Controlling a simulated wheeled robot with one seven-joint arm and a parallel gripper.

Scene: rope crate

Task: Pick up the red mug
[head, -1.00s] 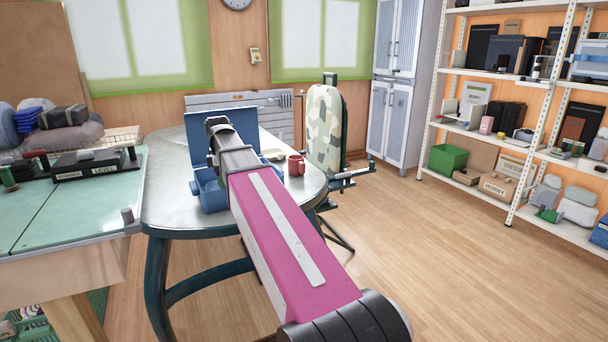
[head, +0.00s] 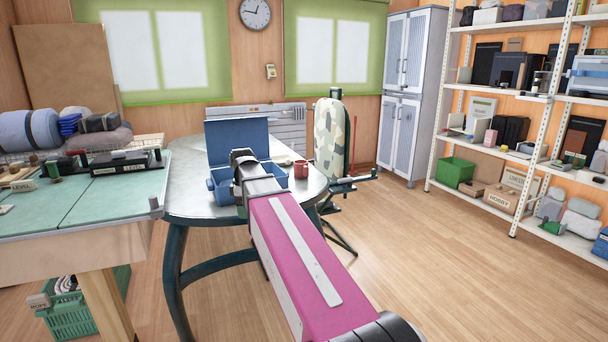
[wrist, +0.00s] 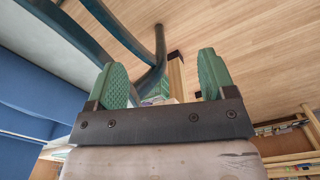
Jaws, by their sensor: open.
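The red mug (head: 301,169) stands upright on the right part of the round grey table (head: 190,205) in the head view. A blue box (head: 222,190) with its lid raised stands on the table to the left of the mug. My pink arm reaches toward the table and hides part of the box and tabletop. My gripper shows in the wrist view (wrist: 160,82) with its two green fingers wide apart and nothing between them. The mug is not in the wrist view. The head view hides the fingertips behind my arm.
A green-topped workbench (head: 75,200) with clutter stands at the left, with a green crate (head: 85,305) below it. An ironing board (head: 331,135) stands behind the table's right side. White shelves (head: 530,100) are at the right. The wood floor at the right is clear.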

